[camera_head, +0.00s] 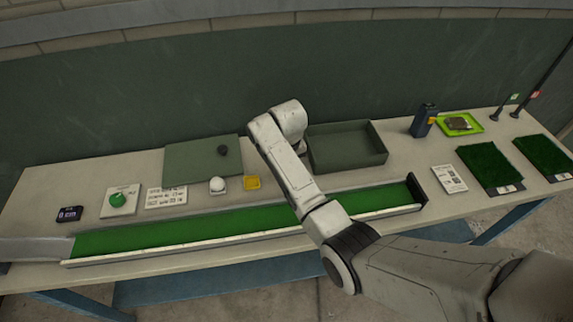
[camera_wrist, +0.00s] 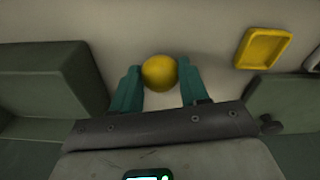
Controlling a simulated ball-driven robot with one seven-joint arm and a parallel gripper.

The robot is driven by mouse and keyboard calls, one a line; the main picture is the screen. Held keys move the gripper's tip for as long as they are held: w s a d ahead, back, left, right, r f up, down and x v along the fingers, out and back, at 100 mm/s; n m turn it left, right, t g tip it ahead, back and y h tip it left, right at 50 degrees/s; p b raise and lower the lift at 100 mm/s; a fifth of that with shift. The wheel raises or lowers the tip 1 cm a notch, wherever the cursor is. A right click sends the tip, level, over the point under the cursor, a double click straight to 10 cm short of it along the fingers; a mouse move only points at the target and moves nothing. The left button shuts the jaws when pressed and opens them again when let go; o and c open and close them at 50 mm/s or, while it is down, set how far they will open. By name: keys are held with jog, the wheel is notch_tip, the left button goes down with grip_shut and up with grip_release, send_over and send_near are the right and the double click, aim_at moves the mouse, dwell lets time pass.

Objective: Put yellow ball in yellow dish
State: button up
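The yellow ball (camera_wrist: 159,72) sits between the two teal fingers of my gripper (camera_wrist: 160,82) in the wrist view. It fills the gap, with a fingertip against each side, so my gripper looks shut on it. Whether the ball also touches the table cannot be told. The yellow dish (camera_wrist: 263,48) is a shallow square tray, empty, to the right of the ball and apart from it. In the head view the yellow dish (camera_head: 252,183) stands beside a white ball, left of my arm. My arm hides my gripper and the yellow ball there.
A white ball (camera_head: 217,185) stands left of the dish. A dark green open tray (camera_head: 350,160) is right of my arm. The long turf track (camera_head: 190,229) runs along the table's front.

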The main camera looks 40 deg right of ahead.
jog(key=o, duration=0.4)
jog(key=shift+o, duration=0.2)
jog(key=shift+r, duration=0.1)
